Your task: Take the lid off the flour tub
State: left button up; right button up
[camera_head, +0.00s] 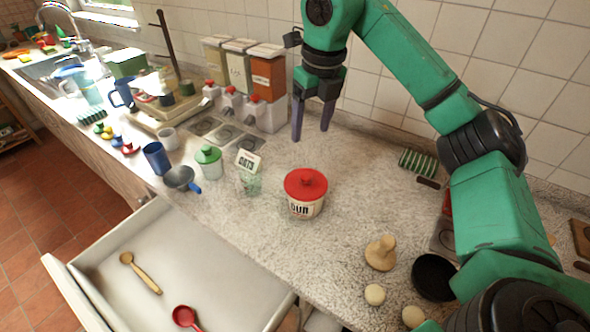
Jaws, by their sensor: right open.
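The flour tub (304,209) is a pale round tub with dark lettering, only partly readable. It stands upright on the counter near the middle of the head view. Its red lid (306,183) with a raised knob sits on top of it. My right gripper (311,133) hangs behind the tub, towards the wall, with its fingers pointing down. It is open and empty, apart from the lid and above the counter. My left gripper is not in view.
Left of the tub stand a glass jar (250,182) with a tilted label and a green-lidded jar (208,161). An open drawer (165,262) juts out in front. Dough (381,253) and a black bowl (433,277) lie to the right.

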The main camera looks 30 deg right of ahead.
jog(key=b, duration=0.1)
send_near(306, 176)
jog(key=f+p, duration=0.1)
jog(key=f, duration=0.1)
jog(key=f+p, duration=0.1)
jog(key=f, duration=0.2)
jog(key=w+f+p, duration=0.1)
jog(key=f, duration=0.2)
jog(key=shift+w+f, duration=0.1)
jog(key=shift+f, duration=0.15)
grip_shut()
